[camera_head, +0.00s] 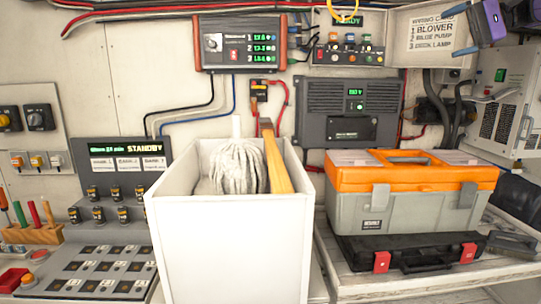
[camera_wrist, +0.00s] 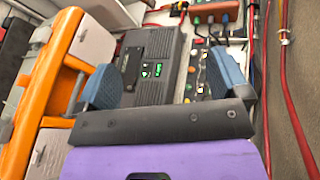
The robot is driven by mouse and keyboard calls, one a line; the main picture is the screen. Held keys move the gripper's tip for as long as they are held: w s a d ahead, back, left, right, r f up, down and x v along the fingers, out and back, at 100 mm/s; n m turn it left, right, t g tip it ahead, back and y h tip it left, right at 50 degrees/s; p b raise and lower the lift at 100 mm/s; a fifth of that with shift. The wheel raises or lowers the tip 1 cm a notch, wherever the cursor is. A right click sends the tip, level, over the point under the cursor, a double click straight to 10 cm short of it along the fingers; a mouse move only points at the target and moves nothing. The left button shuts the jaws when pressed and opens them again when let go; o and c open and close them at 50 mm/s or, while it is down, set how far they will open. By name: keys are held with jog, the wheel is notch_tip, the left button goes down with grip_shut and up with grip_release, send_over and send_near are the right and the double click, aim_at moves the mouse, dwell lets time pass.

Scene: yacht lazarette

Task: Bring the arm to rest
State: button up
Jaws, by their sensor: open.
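My gripper (camera_wrist: 166,78) is open, with its two blue-grey finger pads wide apart and nothing held between them in the wrist view. In the head view my purple gripper (camera_head: 486,22) is at the top right corner, raised in front of the wall and partly cut off by the frame edge. It is above and to the right of the orange-lidded toolbox (camera_head: 450,172). The toolbox also shows at the left of the wrist view (camera_wrist: 42,75). The dark grey panel unit with green readouts (camera_wrist: 150,62) is seen beyond the fingers.
A white bin (camera_head: 228,245) holding a mop head (camera_head: 237,168) and a wooden handle (camera_head: 273,160) stands in the middle. A switch box reading READY (camera_head: 348,42) and a written card (camera_head: 436,30) are near my gripper.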

jog(key=s+a+f+g+h, duration=0.1)
jog(key=s+a+f+h, duration=0.3)
jog(key=a, duration=0.5)
jog(key=s+a+f+h, duration=0.3)
jog(key=s+a+f, duration=0.3)
jog(key=s+a, duration=0.15)
jog(key=s+f+n+h, duration=0.2)
jog(key=s+f+h, duration=0.1)
jog(key=s+f, duration=0.6)
jog(key=s+f+n+t+h, duration=0.1)
jog(key=s+f+n+h, duration=0.2)
jog(key=s+f, duration=0.7)
jog(key=s, duration=0.5)
jog(key=shift+s+a, duration=0.35)
jog(key=shift+s, duration=0.05)
